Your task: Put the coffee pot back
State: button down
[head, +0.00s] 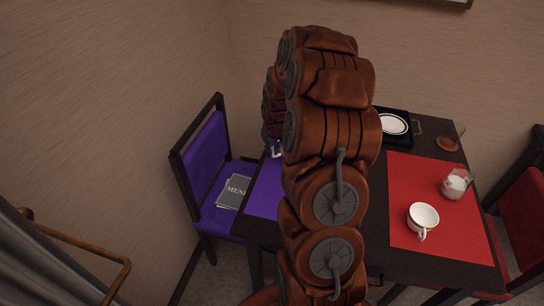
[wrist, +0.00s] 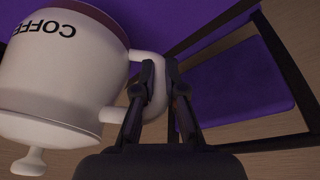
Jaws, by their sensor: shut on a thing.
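The coffee pot (wrist: 62,75) fills the left of the wrist view. It is white with dark "COFFEE" lettering and a dark reddish band. Its knobbed lid shows at the lower left, so the pot looks upside down in this picture. My gripper (wrist: 158,72) is shut on the pot's white loop handle. In the head view my arm hides most of the gripper and pot; a small pale patch shows beside the arm at the table's left edge, too small to identify.
The dark table (head: 375,220) carries a red mat (head: 410,180) with a white cup (head: 423,216) and a glass (head: 457,184). A black tray with a white plate (head: 393,124) is at the back. A purple chair (head: 204,160) holding a menu (head: 234,191) stands left; a red chair (head: 525,210) stands right.

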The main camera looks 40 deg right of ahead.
jog(key=shift+f+p, duration=0.35)
jog(key=shift+f, duration=1.15)
jog(key=shift+f, duration=0.1)
jog(key=c, duration=1.3)
grip_release()
jog(key=shift+f, duration=0.1)
jog(key=shift+o, duration=0.2)
jog(key=shift+r, duration=0.25)
jog(key=b+v, duration=0.3)
jog(key=v, duration=0.8)
jog(key=shift+s+r+b, duration=0.2)
jog(key=shift+r+b, duration=0.1)
jog(key=shift+r, duration=0.05)
jog(key=s+a+r+n+g+y, duration=0.1)
jog(key=s+a+r, duration=0.1)
jog(key=s+a, duration=0.5)
jog(key=s+a+r+g, duration=0.1)
jog(key=s+a+r, duration=0.2)
jog(key=a, duration=0.8)
jog(key=s+a+g, duration=0.1)
jog(key=s+a, duration=0.4)
jog(key=s, duration=0.4)
jog(key=s+a+g, duration=0.1)
jog(key=s+a, duration=0.4)
jog(key=s, duration=0.5)
jog(key=shift+r+n+g, duration=0.15)
jog(key=shift+n+g, duration=0.25)
